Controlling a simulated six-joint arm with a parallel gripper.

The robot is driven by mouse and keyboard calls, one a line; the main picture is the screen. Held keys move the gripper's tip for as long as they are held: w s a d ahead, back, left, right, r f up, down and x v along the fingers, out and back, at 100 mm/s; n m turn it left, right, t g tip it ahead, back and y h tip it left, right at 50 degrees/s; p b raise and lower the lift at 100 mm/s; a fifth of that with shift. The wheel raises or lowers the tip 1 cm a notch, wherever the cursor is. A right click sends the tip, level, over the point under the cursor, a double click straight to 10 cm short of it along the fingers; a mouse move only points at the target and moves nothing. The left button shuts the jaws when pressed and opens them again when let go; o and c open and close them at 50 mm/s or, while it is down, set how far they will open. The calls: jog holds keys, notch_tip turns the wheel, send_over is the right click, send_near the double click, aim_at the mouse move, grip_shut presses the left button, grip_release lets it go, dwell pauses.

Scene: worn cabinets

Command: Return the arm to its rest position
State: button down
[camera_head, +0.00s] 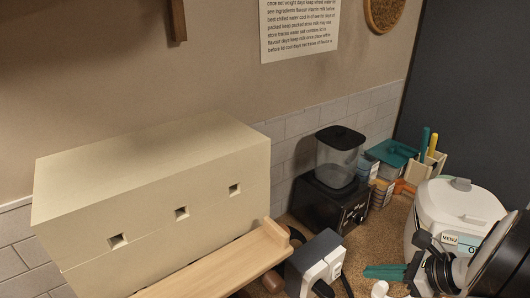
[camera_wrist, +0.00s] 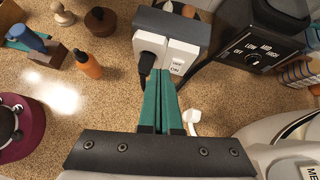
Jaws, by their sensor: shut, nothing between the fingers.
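My gripper shows in the wrist view (camera_wrist: 161,75) as two long green fingers pressed together, with nothing between them. The fingertips point toward a power socket block (camera_wrist: 165,50) with a black plug in it; in the picture they overlap its lower edge, and I cannot tell whether they touch. In the head view my gripper (camera_head: 368,271) is at the lower right, its green fingers pointing left over the counter, between the socket block (camera_head: 316,262) and a white cooker (camera_head: 455,212).
A black blender (camera_head: 334,170) stands at the back against the tiles. A cream cabinet (camera_head: 150,190) with a wooden shelf (camera_head: 225,262) fills the left. An orange bottle (camera_wrist: 89,64) and a dark red object (camera_wrist: 18,125) stand on the counter. Speckled counter is bare between them.

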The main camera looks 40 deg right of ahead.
jog(key=w+a+r+n+g, duration=0.2)
jog(key=a+n+g, duration=0.1)
jog(key=a+n, duration=0.5)
jog(key=w+a+r+n+g+y, duration=0.1)
jog(key=w+a+n+g, duration=0.15)
jog(key=a+n, duration=0.6)
jog(key=w+a+r+n+g, duration=0.15)
jog(key=a+n+g, duration=0.3)
jog(key=a, duration=0.75)
jog(key=s+a+f+n, duration=0.1)
jog(key=s+a+n, duration=0.6)
jog(key=a, duration=0.1)
jog(key=shift+s+a+f+h, duration=0.25)
jog(key=shift+s+f+h, duration=0.05)
jog(key=shift+h, duration=0.1)
jog(key=c, duration=1.5)
grip_release()
jog(key=shift+c, duration=0.2)
